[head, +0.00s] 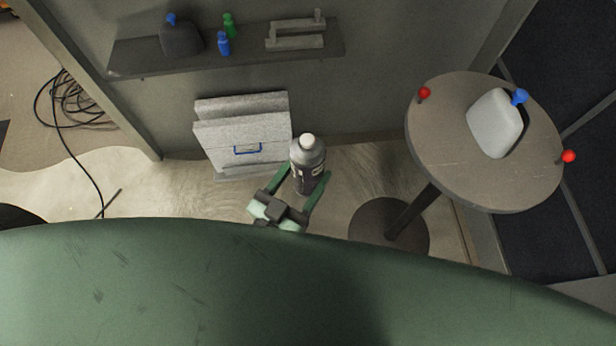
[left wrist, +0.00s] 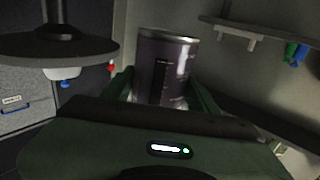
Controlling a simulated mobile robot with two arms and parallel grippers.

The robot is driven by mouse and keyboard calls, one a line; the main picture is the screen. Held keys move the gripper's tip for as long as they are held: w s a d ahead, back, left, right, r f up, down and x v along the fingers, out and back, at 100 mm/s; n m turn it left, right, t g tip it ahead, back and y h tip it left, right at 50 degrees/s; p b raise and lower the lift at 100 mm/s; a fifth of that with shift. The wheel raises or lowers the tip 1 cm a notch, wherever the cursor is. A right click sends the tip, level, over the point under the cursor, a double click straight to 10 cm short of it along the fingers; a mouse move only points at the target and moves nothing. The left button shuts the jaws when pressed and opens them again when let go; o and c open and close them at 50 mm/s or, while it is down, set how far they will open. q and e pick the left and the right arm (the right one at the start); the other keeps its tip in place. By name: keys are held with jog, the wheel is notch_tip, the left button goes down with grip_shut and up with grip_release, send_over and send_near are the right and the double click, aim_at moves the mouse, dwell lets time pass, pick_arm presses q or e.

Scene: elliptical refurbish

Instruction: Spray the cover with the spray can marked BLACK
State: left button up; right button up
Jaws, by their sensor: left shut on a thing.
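A spray can (head: 308,165) with a dark body, grey shoulder and white cap is held between the green fingers of my left gripper (head: 306,174). The can's dark side and metal rim (left wrist: 166,70) fill the middle of the left wrist view. Its lettering is too small to read. The likely cover, a light grey rounded piece (head: 494,123) with a blue knob, rests on a round table to the right, apart from the can. It shows partly in the left wrist view (left wrist: 62,73). My right gripper is not in view.
The round grey table (head: 445,160) has two red knobs at its edge and a wide round foot (head: 360,228). A wall shelf (head: 135,62) holds a dark rounded piece, small blue and green bottles and a grey bracket. A grey speckled cabinet (head: 240,135) stands below. Cables lie far left.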

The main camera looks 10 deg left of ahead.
pick_arm(q)
jog(key=shift+s+d+f+m+h, duration=0.2)
jog(key=shift+d+f+m+h, duration=0.1)
jog(key=shift+d+f, duration=0.5)
jog(key=d, duration=0.1)
jog(key=w+d+b, duration=0.1)
jog(key=d, duration=0.1)
jog(key=w+d+b, duration=0.1)
jog(key=d, duration=0.1)
jog(key=shift+w+d+r, duration=0.1)
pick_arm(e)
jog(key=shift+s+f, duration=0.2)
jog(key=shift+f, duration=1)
